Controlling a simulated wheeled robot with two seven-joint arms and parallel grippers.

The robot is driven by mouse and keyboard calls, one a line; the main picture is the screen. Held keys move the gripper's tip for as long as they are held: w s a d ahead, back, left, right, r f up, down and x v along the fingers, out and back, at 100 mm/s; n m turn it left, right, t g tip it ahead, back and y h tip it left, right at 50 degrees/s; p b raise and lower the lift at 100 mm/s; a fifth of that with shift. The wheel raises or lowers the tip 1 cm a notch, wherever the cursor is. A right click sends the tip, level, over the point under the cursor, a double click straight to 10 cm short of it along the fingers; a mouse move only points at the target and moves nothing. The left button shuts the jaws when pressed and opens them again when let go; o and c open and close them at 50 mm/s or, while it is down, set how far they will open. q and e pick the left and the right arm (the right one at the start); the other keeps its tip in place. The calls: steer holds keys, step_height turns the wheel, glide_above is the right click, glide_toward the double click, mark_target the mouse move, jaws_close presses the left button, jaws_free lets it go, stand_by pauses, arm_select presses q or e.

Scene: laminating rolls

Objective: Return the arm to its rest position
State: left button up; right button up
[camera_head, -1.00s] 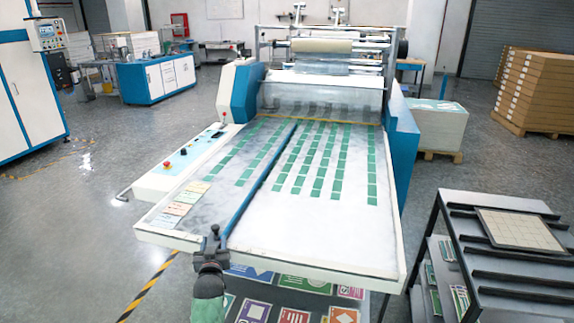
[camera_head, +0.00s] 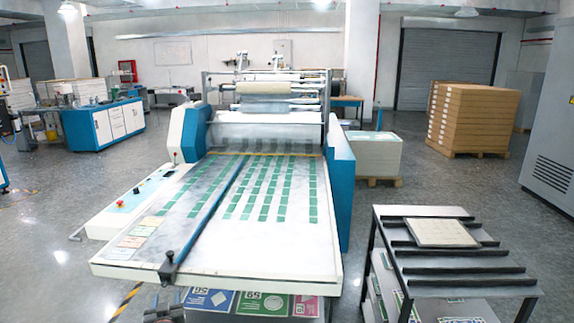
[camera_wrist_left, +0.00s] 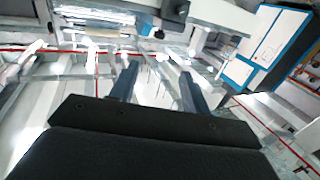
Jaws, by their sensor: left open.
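My left gripper (camera_head: 163,314) shows only in part at the bottom edge of the head view, just below the front edge of the laminating machine's table (camera_head: 270,248). In the left wrist view its two fingers (camera_wrist_left: 158,90) are spread apart with nothing held between them. The rest of the left arm is cut off by the frame. My right gripper is not in view.
A black clamp (camera_head: 168,268) sits at the near end of the blue rail (camera_head: 207,210). Colourful printed sheets (camera_head: 260,303) lie below the table. A dark rack (camera_head: 455,281) with a pale board (camera_head: 442,233) stands at right. Grey floor is open at left.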

arm_select(q)
steer(key=d+f+m+g+h, duration=0.1)
steer(key=d+f+g+h, duration=0.2)
steer(key=f, duration=0.6)
steer(key=d+f+g+h, duration=0.1)
steer(key=d+f+g, duration=0.2)
steer(key=d+f, duration=0.4)
steer(key=s+d+f+m+g+h, duration=0.1)
steer(key=s+d+f+g, duration=0.15)
steer(key=s+f, duration=0.5)
steer(key=s+d+f+m+g+h, duration=0.1)
steer(key=s+d+f, duration=0.3)
steer(key=f, duration=0.6)
steer(key=s+f+m+g, duration=0.1)
steer(key=s+f, duration=0.5)
steer(key=s, duration=0.6)
steer(key=s+d+f+g, duration=0.1)
steer(key=s+f+g, duration=0.2)
steer(key=s+f, duration=0.4)
steer(key=s+d+f+m+g, duration=0.1)
steer(key=s+f, duration=0.5)
steer(key=s, duration=1.1)
steer(key=shift+s+f+m+g, duration=0.2)
steer(key=shift+s+m+g, duration=0.15)
steer(key=shift+g, duration=0.1)
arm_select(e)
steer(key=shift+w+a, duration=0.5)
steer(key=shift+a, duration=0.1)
